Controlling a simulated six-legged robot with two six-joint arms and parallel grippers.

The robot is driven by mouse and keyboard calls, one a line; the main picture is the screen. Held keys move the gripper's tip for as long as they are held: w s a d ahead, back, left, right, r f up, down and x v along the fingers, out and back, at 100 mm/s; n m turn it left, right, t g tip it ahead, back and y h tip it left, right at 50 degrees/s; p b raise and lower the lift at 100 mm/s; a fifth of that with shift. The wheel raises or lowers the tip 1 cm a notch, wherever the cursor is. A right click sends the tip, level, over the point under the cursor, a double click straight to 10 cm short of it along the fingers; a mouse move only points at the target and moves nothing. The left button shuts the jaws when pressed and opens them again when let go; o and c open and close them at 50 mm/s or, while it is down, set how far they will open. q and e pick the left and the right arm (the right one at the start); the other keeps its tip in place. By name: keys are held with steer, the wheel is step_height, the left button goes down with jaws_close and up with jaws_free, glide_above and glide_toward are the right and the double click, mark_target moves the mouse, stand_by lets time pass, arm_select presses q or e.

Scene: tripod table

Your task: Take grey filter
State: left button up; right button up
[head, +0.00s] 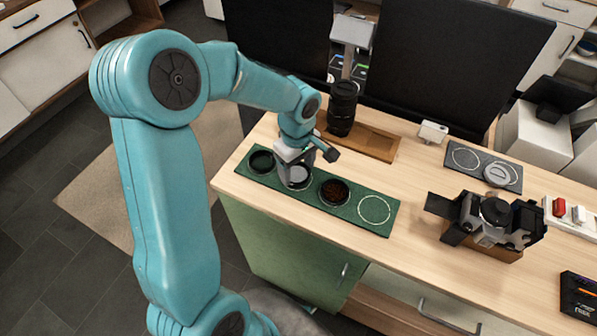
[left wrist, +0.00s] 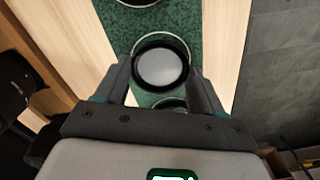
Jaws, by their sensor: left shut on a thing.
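The grey filter (head: 298,175) is a round disc with a dark rim at the second place of the green mat (head: 353,220). My left gripper (head: 297,168) points down over it and is shut on its rim. In the left wrist view the grey filter (left wrist: 161,68) lies between the two fingers (left wrist: 160,80), with a pale ring of the mat showing around it. I cannot tell whether it is lifted off the mat. My right gripper is not in view.
A dark filter (head: 262,162) and a dark red filter (head: 334,191) flank it; an empty ring (head: 374,210) is at the mat's right end. A black lens (head: 341,108) stands on a wooden tray (head: 378,146) behind. A camera (head: 490,220) stands right. Bare tabletop (head: 420,190) lies between.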

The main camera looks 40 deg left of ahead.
mark_target(297, 173)
arm_select(q)
steer(key=shift+r+p, duration=1.75)
steer(key=shift+r, duration=1.4)
steer(key=shift+f, duration=0.1)
steer(key=shift+s, duration=0.15)
